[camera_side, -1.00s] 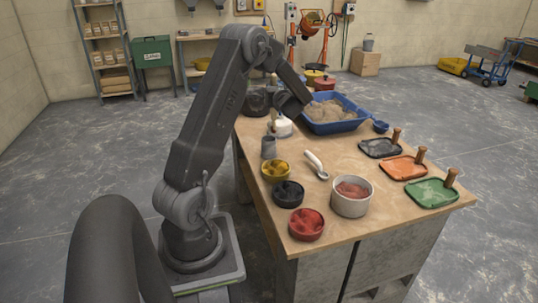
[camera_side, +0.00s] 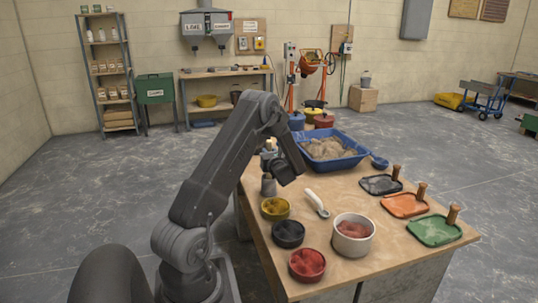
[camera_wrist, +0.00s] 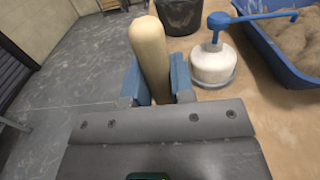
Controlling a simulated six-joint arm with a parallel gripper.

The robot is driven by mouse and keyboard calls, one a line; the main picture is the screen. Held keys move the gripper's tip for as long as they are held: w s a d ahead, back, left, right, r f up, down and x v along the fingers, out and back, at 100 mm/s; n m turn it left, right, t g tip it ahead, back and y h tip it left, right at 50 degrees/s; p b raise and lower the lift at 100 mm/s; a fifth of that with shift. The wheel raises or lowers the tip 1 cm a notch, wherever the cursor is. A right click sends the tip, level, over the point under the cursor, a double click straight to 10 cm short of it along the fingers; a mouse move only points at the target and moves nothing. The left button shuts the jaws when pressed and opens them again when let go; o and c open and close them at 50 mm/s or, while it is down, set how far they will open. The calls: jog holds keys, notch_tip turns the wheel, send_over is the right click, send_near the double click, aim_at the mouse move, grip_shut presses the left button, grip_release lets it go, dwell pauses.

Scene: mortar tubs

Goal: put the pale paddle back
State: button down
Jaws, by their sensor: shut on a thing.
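The pale paddle (camera_wrist: 148,50) shows in the wrist view as a rounded, cream-coloured handle standing between the blue jaws. My gripper (camera_wrist: 158,85) is shut on it. The rest of the paddle is hidden below the jaws. In the side view my gripper (camera_side: 270,158) is over the left part of the table, close to a grey cup (camera_side: 268,185). The paddle cannot be made out surely there.
A black bucket (camera_wrist: 180,14) and a white pump bottle (camera_wrist: 212,64) stand beyond the jaws. A blue tray of sand (camera_side: 362,159) is right. Yellow (camera_side: 275,208), black (camera_side: 288,234) and red tubs (camera_side: 307,265), a white pot (camera_side: 353,246) and a spoon (camera_side: 316,202) stand nearer.

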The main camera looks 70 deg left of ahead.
jog(key=shift+f, duration=0.15)
jog(key=c, duration=1)
grip_release()
